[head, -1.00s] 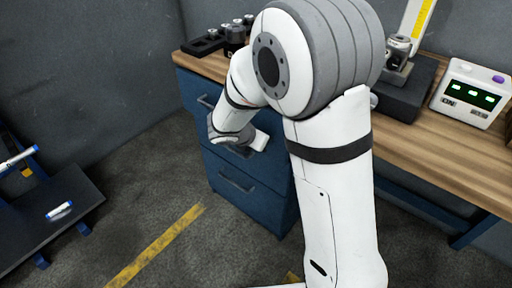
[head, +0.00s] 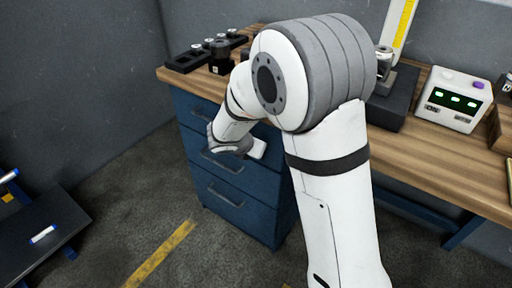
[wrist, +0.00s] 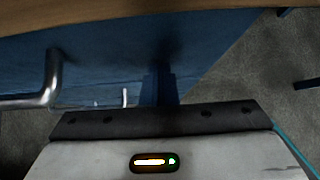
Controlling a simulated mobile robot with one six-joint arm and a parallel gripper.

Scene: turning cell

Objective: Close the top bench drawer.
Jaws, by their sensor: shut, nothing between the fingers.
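The blue top drawer (head: 194,108) sits just under the wooden benchtop, with a metal bar handle on its front. In the head view its front looks about flush with the drawers below, though my arm covers its right part. In the wrist view a blue front (wrist: 105,62) with a curved metal handle (wrist: 48,88) fills the upper left. My gripper (wrist: 158,84) is shut and empty, its dark fingers pointing at the blue front to the right of the handle. I cannot tell whether the fingers touch it. In the head view the fingertips are hidden.
Two lower drawers (head: 232,203) are below. The wooden benchtop (head: 425,150) overhangs the drawers and carries a black holder rack (head: 205,53), a gauge stand and a white display box (head: 455,100). A dark low platform (head: 40,235) stands at the left. The floor between is clear.

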